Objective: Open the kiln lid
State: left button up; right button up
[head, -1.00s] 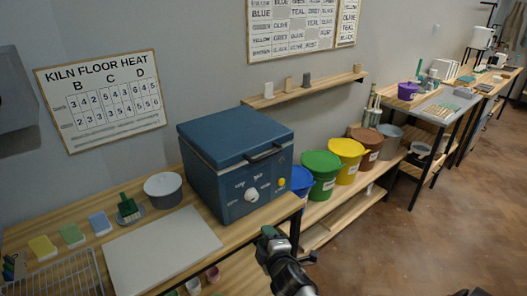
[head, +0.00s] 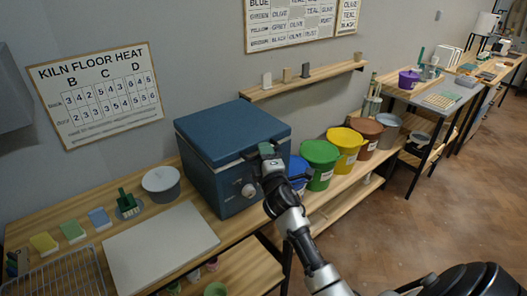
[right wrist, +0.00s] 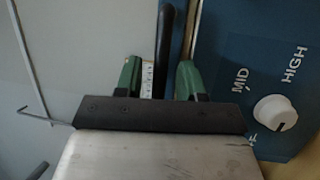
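The blue kiln (head: 212,180) stands on the wooden bench with its lid (head: 232,130) down. A dark bar handle runs along the lid's front edge, partly hidden by my right gripper (head: 267,152). In the right wrist view, the dark handle (right wrist: 165,45) passes between the two green fingers of my right gripper (right wrist: 160,78). The fingers are apart, with a gap on the handle's left; the handle lies closer to the right finger. The kiln's front with its white knob (right wrist: 275,113) shows at the right there. My left gripper is not in view.
A pale board (head: 160,245), a grey tub (head: 161,185) and a green brush (head: 127,203) lie left of the kiln. Green (head: 320,163) and yellow (head: 346,148) buckets stand to its right. A wall shelf (head: 300,82) runs behind. The floor at right is clear.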

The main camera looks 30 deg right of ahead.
jog(key=shift+w+d, duration=0.1)
jog(key=shift+w, duration=0.2)
grip_shut()
jog(key=shift+r, duration=0.1)
